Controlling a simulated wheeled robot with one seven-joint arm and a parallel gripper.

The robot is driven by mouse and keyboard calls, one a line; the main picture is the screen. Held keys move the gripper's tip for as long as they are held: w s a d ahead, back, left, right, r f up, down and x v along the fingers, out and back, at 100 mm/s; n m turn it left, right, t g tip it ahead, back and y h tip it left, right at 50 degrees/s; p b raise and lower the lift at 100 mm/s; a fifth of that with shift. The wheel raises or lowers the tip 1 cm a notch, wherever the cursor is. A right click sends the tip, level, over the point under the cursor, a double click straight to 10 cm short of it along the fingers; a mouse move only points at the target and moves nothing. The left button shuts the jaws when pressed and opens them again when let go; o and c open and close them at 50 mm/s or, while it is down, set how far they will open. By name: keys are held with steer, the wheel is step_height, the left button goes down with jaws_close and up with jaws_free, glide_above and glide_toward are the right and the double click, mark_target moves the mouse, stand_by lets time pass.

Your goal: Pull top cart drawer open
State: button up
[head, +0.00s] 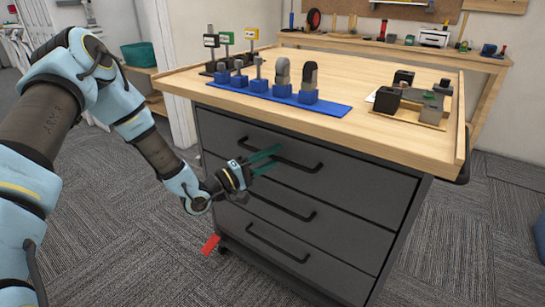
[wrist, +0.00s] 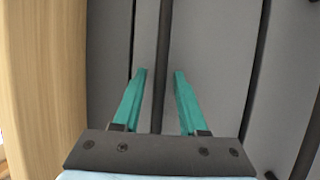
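The cart (head: 410,150) is dark grey with a wooden top and three stacked drawers. Its top drawer (head: 352,187) looks shut, its front in line with the others. The top drawer's black bar handle (head: 304,167) is partly hidden by my gripper (head: 277,157). In the wrist view the handle (wrist: 163,40) runs between the two open fingers, with a gap on each side. I cannot tell exactly how deep the fingers reach past the bar.
The middle handle (head: 283,206) and bottom handle (head: 277,243) lie below. The cart top holds a blue rack (head: 330,107) with several upright tools, and dark blocks on a wooden board (head: 405,115). A red piece (head: 210,244) shows near the floor.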

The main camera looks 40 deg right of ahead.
jaws_close()
stand_by(1.2)
